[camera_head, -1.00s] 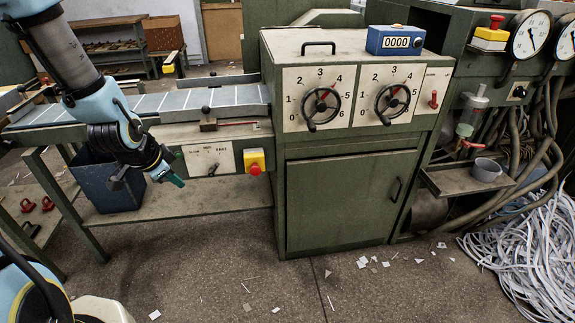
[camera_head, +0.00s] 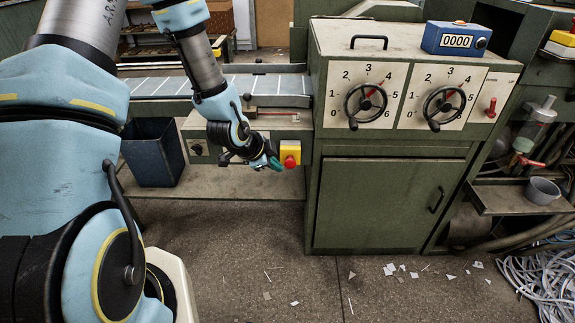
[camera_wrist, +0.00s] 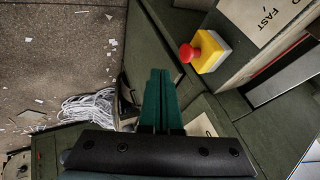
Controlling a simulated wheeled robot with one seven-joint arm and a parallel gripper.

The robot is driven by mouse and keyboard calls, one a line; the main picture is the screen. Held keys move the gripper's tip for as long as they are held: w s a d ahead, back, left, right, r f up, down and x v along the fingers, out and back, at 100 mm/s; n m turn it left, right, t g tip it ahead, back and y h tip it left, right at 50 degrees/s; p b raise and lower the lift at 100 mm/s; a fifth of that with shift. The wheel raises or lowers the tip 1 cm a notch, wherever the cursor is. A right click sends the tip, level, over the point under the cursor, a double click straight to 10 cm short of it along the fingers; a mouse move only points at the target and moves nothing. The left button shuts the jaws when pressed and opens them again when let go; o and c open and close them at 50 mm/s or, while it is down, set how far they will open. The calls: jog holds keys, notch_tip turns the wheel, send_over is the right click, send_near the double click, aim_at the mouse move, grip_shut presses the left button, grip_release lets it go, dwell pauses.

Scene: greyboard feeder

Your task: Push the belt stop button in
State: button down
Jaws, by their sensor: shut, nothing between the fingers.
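The belt stop button is a red mushroom head (camera_head: 290,162) on a yellow box (camera_head: 291,148), fixed to the front panel under the belt, left of the green cabinet. In the wrist view the red button (camera_wrist: 189,53) and yellow box (camera_wrist: 212,51) show up and to the right of the fingertips, apart from them. My gripper (camera_head: 276,164) is shut and empty, its green fingers just left of the button in the head view. In the wrist view the gripper (camera_wrist: 161,72) shows its two fingers together. From the head view I cannot tell whether the tips touch the button.
The green cabinet (camera_head: 385,200) with two handwheel dials stands right of the button. The belt (camera_head: 265,85) runs above it. A dark blue bin (camera_head: 152,155) stands left under the belt. Paper strips (camera_head: 545,275) lie on the floor at right; floor in front is mostly open.

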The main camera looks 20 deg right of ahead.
aim_at(287, 165)
jog(key=w+d+f+p, duration=0.1)
jog(key=w+d+f, duration=0.1)
jog(key=d+f, duration=0.1)
jog(key=w+d+f+p, duration=0.2)
jog(key=w+f, duration=0.1)
jog(key=shift+w+d+f, duration=0.15)
jog(key=shift+w+d, duration=0.2)
jog(key=shift+d, duration=0.05)
